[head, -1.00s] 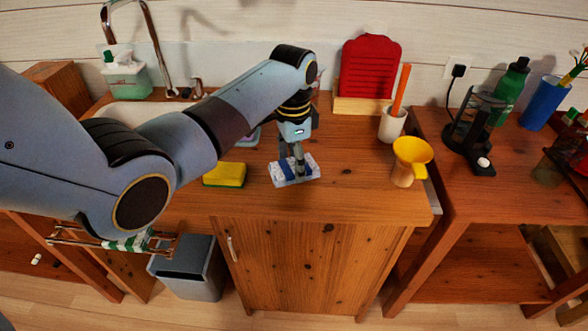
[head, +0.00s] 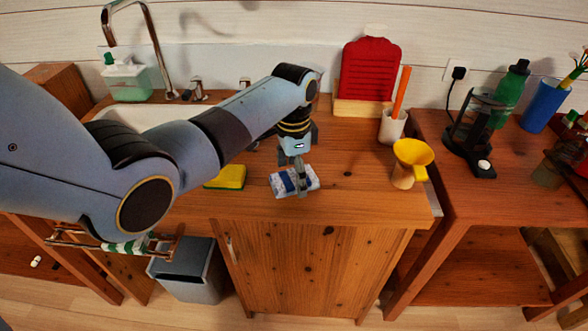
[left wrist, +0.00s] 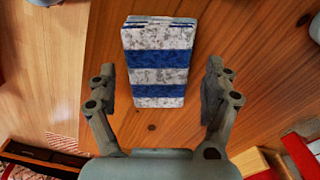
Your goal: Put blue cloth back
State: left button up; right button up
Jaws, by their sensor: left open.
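The blue cloth (head: 284,184) is a folded cloth with blue and whitish-grey stripes. It lies flat on the wooden counter, near the front edge. In the left wrist view the cloth (left wrist: 160,62) reaches in between the fingers from the top of the picture. My left gripper (head: 299,190) points down over the cloth and covers part of it in the head view. In the left wrist view the left gripper (left wrist: 163,100) is open, with a finger on either side of the cloth and clear wood between. Whether the fingertips touch the counter is unclear. My right gripper does not show.
A yellow-green sponge (head: 228,177) lies left of the cloth. A yellow funnel (head: 412,153) on a wooden stand, a white cup (head: 392,126) and a red ribbed item (head: 369,70) stand right and behind. A striped cloth (head: 125,247) hangs on a rail at lower left.

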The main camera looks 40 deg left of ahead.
aim_at(293, 176)
pick_arm(q)
notch_tip(293, 176, up, 12)
jog(key=shift+r, duration=0.15)
dwell(0.3)
jog(key=shift+a, duration=0.1)
